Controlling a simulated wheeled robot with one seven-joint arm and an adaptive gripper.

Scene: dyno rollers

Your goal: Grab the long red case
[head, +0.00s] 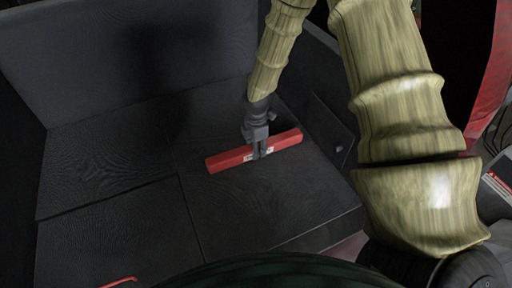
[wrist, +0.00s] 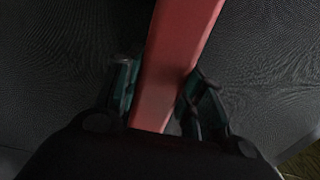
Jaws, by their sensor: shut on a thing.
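The long red case (head: 228,159) lies on the dark panelled surface in the head view, slanting up to the right, with a pale label near its middle. My gripper (head: 260,152) comes down on it from above at about mid-length, and its fingers hide part of the label. In the wrist view the case (wrist: 180,50) runs from the top edge down between the two fingers of my gripper (wrist: 160,108). The fingers are shut on its sides. I cannot tell whether the case touches the surface or is slightly raised.
The dark surface (head: 100,165) has seams between its panels and is clear around the case. A dark wall (head: 150,50) rises behind it, and a low side wall (head: 325,110) stands on the right. A small red edge (head: 122,282) shows at the bottom left.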

